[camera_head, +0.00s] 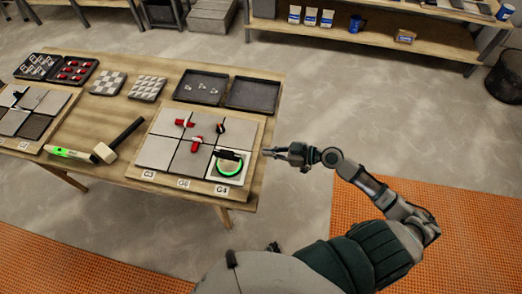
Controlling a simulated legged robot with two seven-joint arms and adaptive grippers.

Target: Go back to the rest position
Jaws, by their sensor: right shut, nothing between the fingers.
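My right gripper (274,152) is shut and empty. It points left, just off the right edge of the wooden table (110,190), close to the board of grey tiles (158,153). Red levelling pieces (196,141) stand at the tile joints, and a small black and red piece (221,127) sits near the upper right tile. A black tool with a glowing green ring (229,167) rests on the lower right tile, above the label reading G4. My left gripper is not in view.
A mallet (118,139) and a green-lit level (70,153) lie left of the tile board. Dark trays (252,95) and patterned tile samples (148,88) stand along the table's back. A shelf (380,38) is behind. Floor right of the table is clear, with orange mats (460,225).

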